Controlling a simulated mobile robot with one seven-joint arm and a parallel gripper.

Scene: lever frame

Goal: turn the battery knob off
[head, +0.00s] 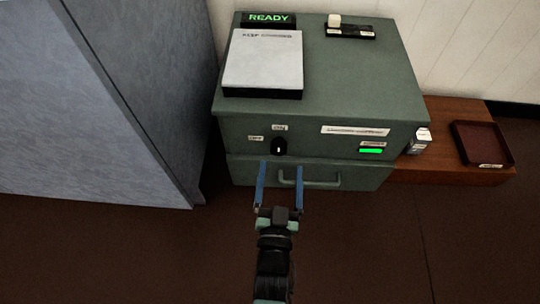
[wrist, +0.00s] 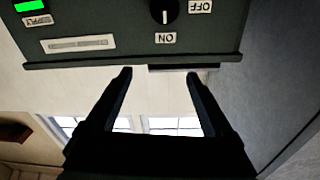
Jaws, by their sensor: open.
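The black battery knob (head: 279,147) is on the front face of the green cabinet (head: 345,80). An ON label (head: 279,127) is above it and an OFF label (head: 256,138) is to its left. In the wrist view the knob (wrist: 164,10) shows upside down at the top edge, partly cut off, with its white mark toward the ON label (wrist: 165,38). My gripper (head: 281,167) is open and empty, its blue fingers in front of and just below the knob, apart from it. The fingers (wrist: 159,72) also show in the wrist view.
A green supply lamp (head: 371,151) is lit right of the knob, and a READY sign (head: 268,19) glows on top. A drawer handle (head: 310,180) sits below. A blue-grey cabinet (head: 110,100) stands left. A wooden bench (head: 455,168) with a dark tray (head: 482,143) is at right.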

